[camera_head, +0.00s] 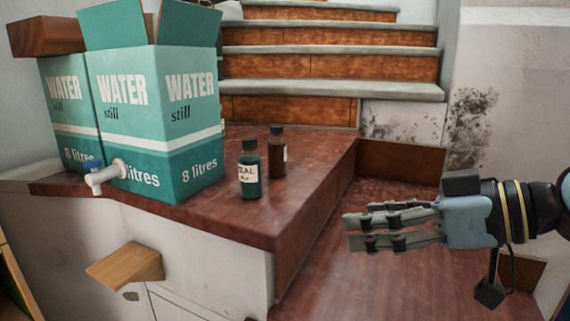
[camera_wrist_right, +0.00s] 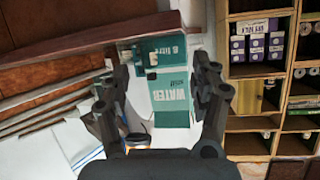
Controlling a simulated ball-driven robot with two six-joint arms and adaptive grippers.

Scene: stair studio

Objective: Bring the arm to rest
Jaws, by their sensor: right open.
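My right gripper (camera_head: 352,232) comes in from the right in the head view, its fingers pointing left. It is open and empty, in the air in front of the reddish wooden floor and apart from the counter. In the right wrist view my right gripper (camera_wrist_right: 158,60) shows its two fingers spread wide. A teal water box (camera_wrist_right: 170,95) appears between and beyond them, with nothing held. My left gripper is in neither view.
Teal water boxes (camera_head: 150,110) stand on the red-brown counter (camera_head: 235,220), one with a tap. A green bottle (camera_head: 249,172) and a brown bottle (camera_head: 277,155) stand near its right edge. Stairs (camera_head: 330,65) rise behind. Shelves (camera_wrist_right: 262,95) fill the right of the wrist view.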

